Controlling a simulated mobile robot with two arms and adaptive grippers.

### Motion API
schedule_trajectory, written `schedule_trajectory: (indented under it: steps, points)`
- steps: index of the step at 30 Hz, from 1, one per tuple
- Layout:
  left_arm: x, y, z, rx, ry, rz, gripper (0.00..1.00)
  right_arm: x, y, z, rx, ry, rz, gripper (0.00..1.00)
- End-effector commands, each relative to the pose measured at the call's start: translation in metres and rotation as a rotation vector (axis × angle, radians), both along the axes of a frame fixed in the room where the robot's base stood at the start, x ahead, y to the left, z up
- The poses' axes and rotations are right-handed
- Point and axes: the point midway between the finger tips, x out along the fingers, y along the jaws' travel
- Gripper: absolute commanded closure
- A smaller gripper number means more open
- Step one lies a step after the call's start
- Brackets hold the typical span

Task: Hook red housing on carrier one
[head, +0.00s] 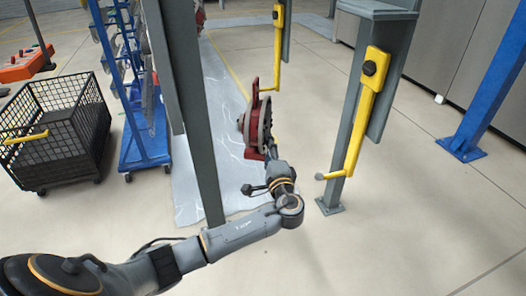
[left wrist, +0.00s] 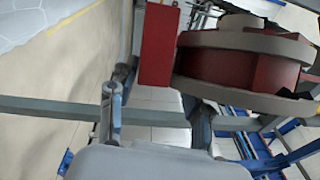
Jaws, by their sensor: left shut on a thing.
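The red housing (head: 257,125), a round red and grey part with a red upright lug on top, hangs in the air in the head view. My left gripper (head: 271,157) is below it, shut on its lower red part. In the left wrist view the housing (left wrist: 245,62) fills the upper right, and its red bar is between the fingers of my gripper (left wrist: 157,92). A yellow carrier (head: 278,45) hangs behind the housing; its lower end is close to the lug, and I cannot tell if they touch. A second yellow carrier (head: 362,118) hangs nearer, at the right.
A grey post (head: 185,100) stands left of the housing, and another grey post (head: 340,150) is behind the near carrier. A blue rack (head: 145,145) and a black wire cart (head: 62,130) stand at the left. A blue post (head: 490,95) is at the right. The front right floor is clear.

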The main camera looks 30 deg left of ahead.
Motion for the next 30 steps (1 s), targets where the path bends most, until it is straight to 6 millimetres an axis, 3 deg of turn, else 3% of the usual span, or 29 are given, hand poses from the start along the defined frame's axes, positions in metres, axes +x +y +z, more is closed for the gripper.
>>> schedule_trajectory:
  steps: [10,30]
  points:
    - [0.014,-0.011,0.005,0.005,-0.011,-0.001,1.0,0.0,0.0,-0.009,0.001,0.0,0.0,0.6]
    - [0.023,-0.019,-0.008,0.004,-0.011,-0.001,1.0,0.0,0.004,-0.027,0.004,0.0,-0.001,0.6]
